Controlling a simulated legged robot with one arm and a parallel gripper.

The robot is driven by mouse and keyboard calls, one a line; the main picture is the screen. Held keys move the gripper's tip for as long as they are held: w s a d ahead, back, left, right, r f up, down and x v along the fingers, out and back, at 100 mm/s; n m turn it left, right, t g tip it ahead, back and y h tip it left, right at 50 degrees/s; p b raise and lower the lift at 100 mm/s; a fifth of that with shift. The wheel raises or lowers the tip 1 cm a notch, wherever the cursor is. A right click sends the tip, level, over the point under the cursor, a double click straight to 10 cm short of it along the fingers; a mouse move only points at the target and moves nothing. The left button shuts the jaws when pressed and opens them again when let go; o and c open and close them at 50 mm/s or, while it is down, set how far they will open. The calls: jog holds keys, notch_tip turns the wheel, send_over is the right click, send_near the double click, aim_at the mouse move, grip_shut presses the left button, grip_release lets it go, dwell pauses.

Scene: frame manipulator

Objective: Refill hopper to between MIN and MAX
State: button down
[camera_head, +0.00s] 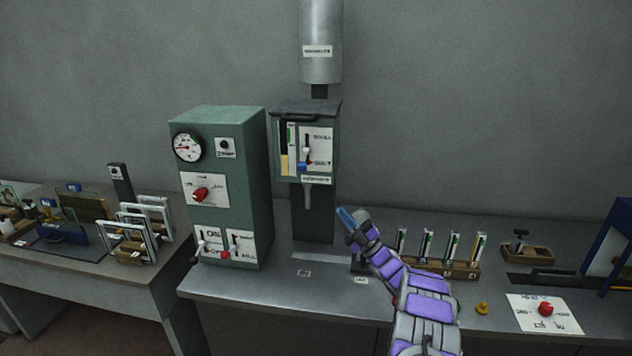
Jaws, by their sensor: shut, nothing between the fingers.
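The hopper (330,150) is a dark green box on a column at the bench's centre. A tall sight window (284,150) on its left front shows yellow-tan fill in the lower part; any MIN and MAX marks are too small to read. A plate (322,140) beside it carries a lever with a blue handle (304,166), low near the lower word. A nozzle (309,195) hangs underneath. A grey cylinder (320,40) with a label stands above the hopper. My gripper (346,216) is shut and empty, below and right of the hopper, apart from it.
A green cabinet (258,180) with a gauge, red knob and levers stands left of the hopper. A rack (460,269) of several tubes stands right of my arm. A red knob on a white plate (560,318) lies at front right. Picture-like frames (150,215) stand on the left table.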

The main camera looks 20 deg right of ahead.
jog(key=shift+a, duration=0.5)
jog(key=shift+r, duration=0.15)
jog(key=b, duration=0.2)
send_near(302, 167)
jog(key=w+a+r, duration=0.1)
jog(key=w+r, duration=0.1)
jog(key=w, duration=0.2)
jog(key=shift+w+a+r, duration=0.2)
jog(key=shift+w+r, duration=0.1)
jog(key=shift+r, duration=0.1)
jog(key=shift+a, duration=0.1)
jog(key=shift+r, duration=0.1)
